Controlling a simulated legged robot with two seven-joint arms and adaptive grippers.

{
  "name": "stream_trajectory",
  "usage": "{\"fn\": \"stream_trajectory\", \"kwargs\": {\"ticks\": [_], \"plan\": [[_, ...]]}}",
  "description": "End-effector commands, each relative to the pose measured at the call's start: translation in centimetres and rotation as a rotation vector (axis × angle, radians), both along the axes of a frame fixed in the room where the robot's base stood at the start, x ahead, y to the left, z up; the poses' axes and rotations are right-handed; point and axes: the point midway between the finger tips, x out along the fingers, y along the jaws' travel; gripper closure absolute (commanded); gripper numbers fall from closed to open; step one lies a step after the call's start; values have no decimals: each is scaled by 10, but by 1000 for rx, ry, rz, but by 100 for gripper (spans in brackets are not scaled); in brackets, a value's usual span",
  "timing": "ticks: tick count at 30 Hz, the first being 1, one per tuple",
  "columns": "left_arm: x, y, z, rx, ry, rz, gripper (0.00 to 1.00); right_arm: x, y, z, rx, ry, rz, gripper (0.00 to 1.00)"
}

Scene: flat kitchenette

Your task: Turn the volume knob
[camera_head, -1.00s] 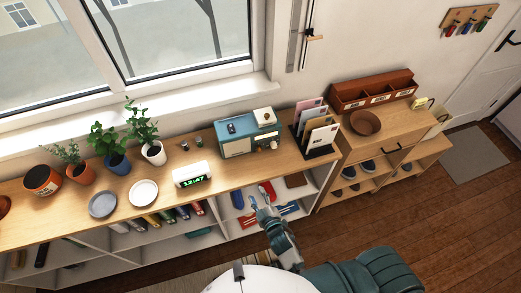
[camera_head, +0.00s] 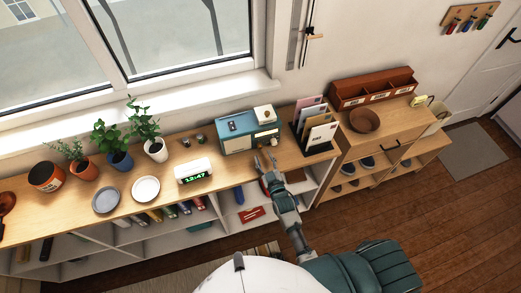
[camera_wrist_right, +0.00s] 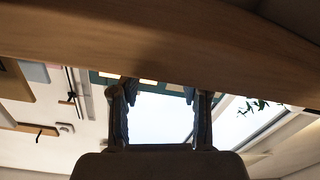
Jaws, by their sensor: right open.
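A teal radio (camera_head: 234,136) with a cream front stands on the long wooden shelf, against the window wall. Its small knobs are at the right end of its front, too small and partly too close to my gripper to make out clearly. My right gripper (camera_head: 264,161) is open and empty, at the shelf's front edge just in front of the radio's right half, with a gap to it. In the right wrist view, its two spread fingers (camera_wrist_right: 160,95) point toward the wooden edge, with a teal strip of the radio (camera_wrist_right: 108,77) behind. My left gripper is not in view.
A white clock (camera_head: 193,171) sits left of the radio. The wooden shelf edge (camera_wrist_right: 160,45) crosses the right wrist view.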

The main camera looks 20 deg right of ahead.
Motion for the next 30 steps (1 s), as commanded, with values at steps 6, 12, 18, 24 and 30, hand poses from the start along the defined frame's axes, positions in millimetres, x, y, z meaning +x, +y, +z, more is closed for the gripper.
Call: {"fn": "stream_trajectory", "kwargs": {"ticks": [6, 12, 18, 24, 30], "plan": [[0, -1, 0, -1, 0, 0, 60, 34, 1, 0, 0, 0, 0, 54], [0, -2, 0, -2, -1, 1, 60, 43, 3, 0, -1, 1, 0, 54], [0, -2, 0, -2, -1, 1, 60, 43, 3, 0, -1, 1, 0, 54], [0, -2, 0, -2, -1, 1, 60, 43, 3, 0, -1, 1, 0, 99], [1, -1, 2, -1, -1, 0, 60, 43, 4, 0, 24, 3, 2, 100]]}}
